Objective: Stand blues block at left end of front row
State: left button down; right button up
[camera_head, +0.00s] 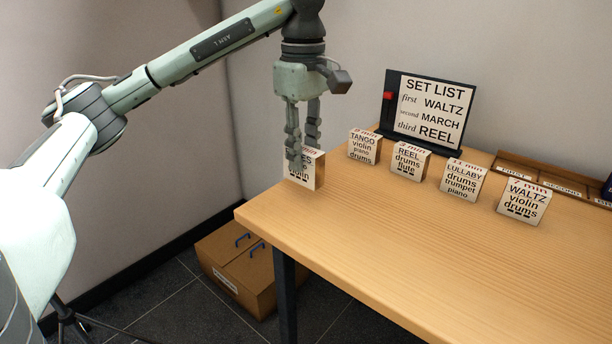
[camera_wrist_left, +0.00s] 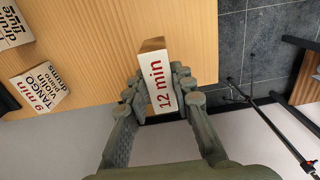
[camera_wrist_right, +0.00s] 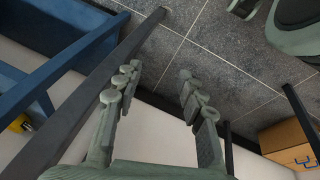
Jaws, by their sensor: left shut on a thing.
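The blues block (camera_head: 305,170) stands upright at the left end of the row on the wooden table, near its back left corner. Its front text is partly covered by my fingers; "ES" and "violin" can be made out. My left gripper (camera_head: 304,150) points down and is shut on it. In the left wrist view the block (camera_wrist_left: 158,82) shows "12 min" on its top, between the fingers (camera_wrist_left: 160,95). To its right in the head view stand the tango block (camera_head: 364,147), reel block (camera_head: 410,161), lullaby block (camera_head: 463,181) and waltz block (camera_head: 524,201). My right gripper (camera_wrist_right: 155,95) is open and empty.
A set list board (camera_head: 430,112) stands behind the row, reading waltz, march, reel. A wooden rack (camera_head: 545,176) with labelled places lies at the back right. The table's front is clear. A cardboard box (camera_head: 236,268) sits on the floor.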

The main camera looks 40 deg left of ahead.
aim_at(306, 172)
pick_arm(q)
jog(key=shift+w+f, duration=0.35)
jog(key=shift+w, duration=0.05)
jog(key=shift+f, duration=1.8)
jog(key=shift+f, duration=0.2)
jog(key=c, duration=1.3)
grip_release()
pick_arm(e)
jog(key=shift+r, duration=0.45)
pick_arm(q)
jog(key=shift+r, duration=0.1)
